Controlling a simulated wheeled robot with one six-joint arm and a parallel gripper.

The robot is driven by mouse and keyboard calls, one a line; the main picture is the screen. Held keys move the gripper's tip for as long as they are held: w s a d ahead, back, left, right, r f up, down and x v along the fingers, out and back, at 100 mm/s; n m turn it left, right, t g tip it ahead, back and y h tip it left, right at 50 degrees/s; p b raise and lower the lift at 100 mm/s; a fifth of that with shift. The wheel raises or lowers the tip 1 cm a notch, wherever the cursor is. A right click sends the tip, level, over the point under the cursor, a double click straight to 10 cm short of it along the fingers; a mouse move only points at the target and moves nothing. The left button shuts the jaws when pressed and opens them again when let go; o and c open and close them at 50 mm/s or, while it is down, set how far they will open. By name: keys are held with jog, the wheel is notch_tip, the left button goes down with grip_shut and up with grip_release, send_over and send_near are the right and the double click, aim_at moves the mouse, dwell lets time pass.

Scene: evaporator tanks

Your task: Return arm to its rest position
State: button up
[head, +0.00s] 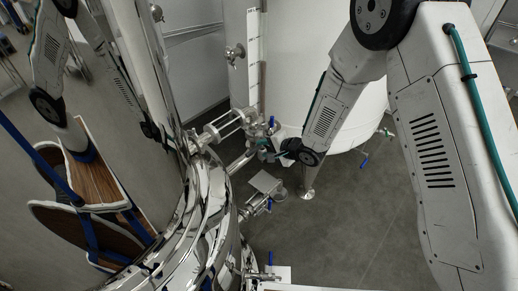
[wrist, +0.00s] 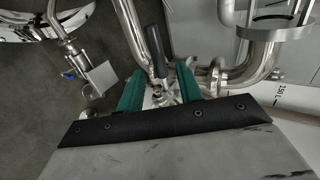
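My arm (head: 440,150) is white with black joints and enters at the right of the head view. It reaches down and left to the pipework between the tanks. My gripper (head: 266,150) is small there and partly hidden by its own wrist. In the wrist view my gripper (wrist: 158,78) shows two green fingers standing apart. A black handle-like part (wrist: 155,48) and metal fittings show between and beyond the fingers. I cannot tell whether the fingers touch them. No grasped object is visible.
A polished steel tank (head: 206,205) at left mirrors the arm. A white tank (head: 300,60) stands behind on legs. Pipes with a blue-handled valve (head: 270,203) project low between them. Grey floor (head: 345,215) is open below the arm. A 150 L scale (wrist: 290,95) shows at right in the wrist view.

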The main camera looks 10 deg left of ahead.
jog(key=shift+v, duration=1.1)
jog(key=s+d+f+n+g+h, duration=0.1)
jog(key=s+d+f+n+h, duration=0.3)
jog(key=d, duration=0.3)
jog(key=s+d+r+n+g+h, duration=0.2)
jog(key=s+d+r+g+h, duration=0.15)
jog(key=d+r+h, duration=0.45)
jog(key=s+d+r+y, duration=0.1)
jog(key=s+d+r, duration=0.4)
jog(key=s+r, duration=0.4)
jog(key=s+d+r+y, duration=0.1)
jog(key=s+d+r, duration=0.3)
jog(key=s+r, duration=0.5)
jog(key=s+d+r+n, duration=0.1)
jog(key=s+d+r, duration=0.4)
jog(key=s+r, duration=0.5)
jog(key=shift+d+r+y, duration=0.3)
jog(key=shift+y, duration=0.1)
